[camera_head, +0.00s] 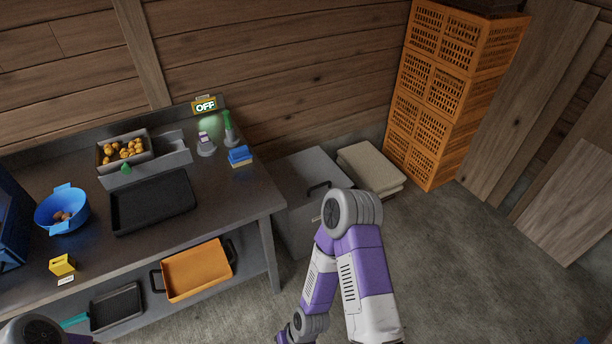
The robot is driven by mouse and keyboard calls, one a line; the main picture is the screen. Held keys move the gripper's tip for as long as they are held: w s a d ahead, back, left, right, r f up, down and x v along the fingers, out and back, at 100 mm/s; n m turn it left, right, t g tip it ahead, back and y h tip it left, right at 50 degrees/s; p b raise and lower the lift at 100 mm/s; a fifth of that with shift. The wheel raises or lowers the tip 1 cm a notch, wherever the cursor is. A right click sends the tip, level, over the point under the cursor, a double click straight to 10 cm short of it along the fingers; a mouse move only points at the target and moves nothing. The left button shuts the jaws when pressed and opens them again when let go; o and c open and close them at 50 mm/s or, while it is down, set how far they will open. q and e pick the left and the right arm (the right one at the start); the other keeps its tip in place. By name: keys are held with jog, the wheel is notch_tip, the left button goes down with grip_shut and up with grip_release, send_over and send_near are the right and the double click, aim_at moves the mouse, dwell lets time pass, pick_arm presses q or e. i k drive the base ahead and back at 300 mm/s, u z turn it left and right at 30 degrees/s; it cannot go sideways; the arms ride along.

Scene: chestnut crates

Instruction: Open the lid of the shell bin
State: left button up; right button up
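The shell bin appears to be the grey box (300,165) on the floor at the right end of the metal table. Its flat grey top looks closed and has a dark handle (318,186) near the front right. My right arm's bent elbow stands in front of the bin and hides part of its front and right side. That arm's forearm runs back down to the bottom edge, and its gripper is out of the frame. Only a joint of my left arm shows at the bottom left corner; its gripper is out of view.
Folded pale sacks (370,168) lie right of the bin, beside stacked orange crates (432,95). The metal table (225,200) holds a black tray (152,203), a blue bowl (62,212) and a chestnut container (124,165). An orange tray (198,271) is on its lower shelf.

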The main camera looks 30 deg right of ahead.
aim_at(304, 178)
jog(key=z, duration=2.25)
jog(key=i, duration=1.5)
jog(key=u, duration=2.6)
jog(key=i, duration=0.5)
jog(key=u, duration=0.1)
